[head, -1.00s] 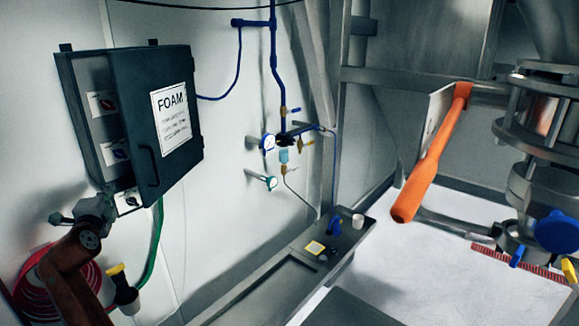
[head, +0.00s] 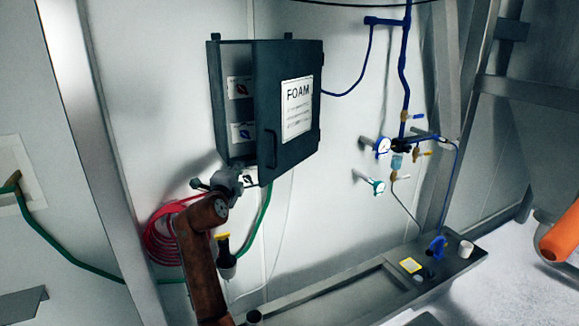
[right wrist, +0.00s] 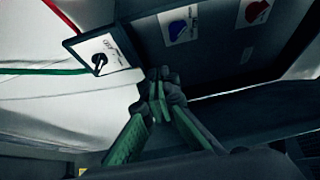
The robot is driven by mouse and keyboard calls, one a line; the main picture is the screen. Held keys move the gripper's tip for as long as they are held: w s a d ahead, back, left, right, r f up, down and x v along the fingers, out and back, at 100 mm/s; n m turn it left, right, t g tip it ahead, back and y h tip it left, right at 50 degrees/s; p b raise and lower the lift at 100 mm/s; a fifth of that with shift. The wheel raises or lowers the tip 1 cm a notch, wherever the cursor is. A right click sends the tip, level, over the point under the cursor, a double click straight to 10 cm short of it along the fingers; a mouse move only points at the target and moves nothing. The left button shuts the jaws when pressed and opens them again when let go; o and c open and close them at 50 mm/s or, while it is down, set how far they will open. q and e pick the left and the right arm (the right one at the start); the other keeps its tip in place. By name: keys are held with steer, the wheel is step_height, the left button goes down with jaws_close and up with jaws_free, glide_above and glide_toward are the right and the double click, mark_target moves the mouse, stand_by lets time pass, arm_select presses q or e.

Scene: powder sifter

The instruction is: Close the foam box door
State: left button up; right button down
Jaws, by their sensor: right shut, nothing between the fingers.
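The dark foam box (head: 217,115) is mounted on the white wall. Its door (head: 297,60) carries the white FOAM label and a handle (head: 270,148) at the left edge. The door stands partly open, its left edge swung out from the box, and switch plates show in the gap. My right gripper (head: 236,178) is at the lower left corner of the box, near the lowest switch plate (head: 248,177). In the right wrist view its green-sided fingers (right wrist: 158,105) are shut and empty, below the switch plates. Whether they touch the door is unclear. My left gripper is not in view.
A coiled red hose (head: 160,238) and a green hose (head: 262,215) hang below the box. Blue pipes with gauges (head: 383,146) are on the wall to the right. A grey ledge (head: 330,290) runs along the wall bottom. An orange cylinder (head: 562,238) is at the right edge.

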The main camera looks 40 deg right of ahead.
steer(key=a+b, duration=0.3)
steer(key=a, duration=0.5)
steer(key=m+g+h, duration=0.2)
steer(key=m+g, duration=0.1)
glide_toward(274, 176)
steer(key=s+a+r, duration=0.2)
steer(key=s, duration=0.4)
steer(key=w+d+p, duration=0.4)
steer(key=w+d, duration=0.4)
steer(key=shift+w+d+p, duration=0.1)
steer(key=shift+d+p, duration=0.1)
steer(key=shift+p, duration=0.15)
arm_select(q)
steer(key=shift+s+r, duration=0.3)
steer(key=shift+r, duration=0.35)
arm_select(e)
steer(key=shift+f, duration=0.1)
steer(key=shift+d, duration=0.1)
